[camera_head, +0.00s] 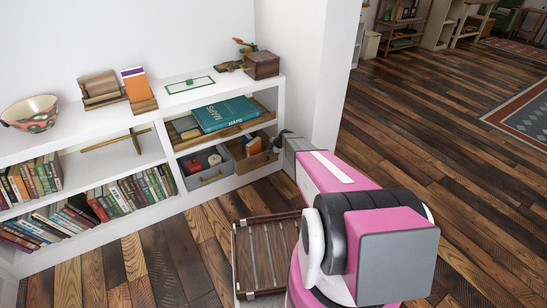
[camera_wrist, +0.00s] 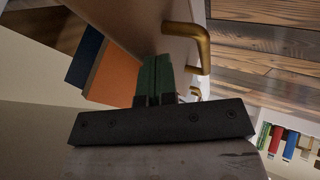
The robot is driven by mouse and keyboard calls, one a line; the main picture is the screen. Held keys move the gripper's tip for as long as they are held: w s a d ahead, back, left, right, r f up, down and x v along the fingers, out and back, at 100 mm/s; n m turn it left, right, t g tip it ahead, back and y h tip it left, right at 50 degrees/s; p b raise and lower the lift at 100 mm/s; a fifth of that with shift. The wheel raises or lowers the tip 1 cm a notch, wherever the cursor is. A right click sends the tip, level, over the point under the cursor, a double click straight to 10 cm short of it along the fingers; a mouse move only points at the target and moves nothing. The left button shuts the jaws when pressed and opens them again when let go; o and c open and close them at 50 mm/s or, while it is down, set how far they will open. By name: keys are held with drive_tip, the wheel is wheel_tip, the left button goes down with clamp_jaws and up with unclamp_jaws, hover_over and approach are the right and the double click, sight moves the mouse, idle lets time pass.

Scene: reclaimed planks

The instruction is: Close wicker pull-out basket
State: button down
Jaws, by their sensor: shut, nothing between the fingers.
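The wicker pull-out basket appears to be the brown bin (camera_head: 259,162) in the lower right bay of the white shelf. It stands partly out, and orange and dark contents show inside. In the wrist view a tan panel (camera_wrist: 167,27), seemingly its front, carries a brass handle (camera_wrist: 192,45). Orange and blue flat items (camera_wrist: 112,75) lie to the left of that panel. My gripper (camera_wrist: 153,75) is shut and empty, its fingers close to the panel and left of the handle. Contact cannot be told. In the head view my arm's end covers the basket's right side.
A grey bin (camera_head: 207,176) with a brass handle stands left of the basket. A wooden tray (camera_head: 186,127) with a teal maps book (camera_head: 225,113) is above. A slatted wooden piece (camera_head: 262,252) is low beside my arm. Plank floor is open at right.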

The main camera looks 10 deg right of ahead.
drive_tip(key=shift+w+a, duration=0.25)
drive_tip(key=shift+w, duration=0.35)
drive_tip(key=shift+w+a, duration=0.2)
drive_tip(key=shift+w, duration=0.45)
drive_tip(key=shift+w+a, duration=0.25)
drive_tip(key=shift+w, duration=0.35)
drive_tip(key=shift+w, duration=0.15)
drive_tip(key=shift+r, duration=0.1)
drive_tip(key=s+a+r, duration=0.7)
drive_tip(key=a+r, duration=0.3)
drive_tip(key=r, duration=0.1)
drive_tip(key=s+d+r+m+g+h, duration=0.1)
drive_tip(key=s+d+r+m, duration=0.3)
drive_tip(key=s, duration=1)
drive_tip(key=s+d+r+m+g+h, duration=0.1)
drive_tip(key=s+d+r+m+h, duration=0.2)
drive_tip(key=s+r+m, duration=0.6)
drive_tip(key=s+d+r+m+g+h, duration=0.1)
drive_tip(key=s+d+r+m, duration=0.4)
drive_tip(key=s, duration=1.4)
wheel_tip(320, 180, up, 2)
drive_tip(key=m+h, duration=0.1)
drive_tip(key=m, duration=0.2)
drive_tip(key=shift+s+r+g, duration=0.25)
drive_tip(key=shift+s+g, duration=0.05)
drive_tip(key=shift+s, duration=0.05)
drive_tip(key=shift+d, duration=0.1)
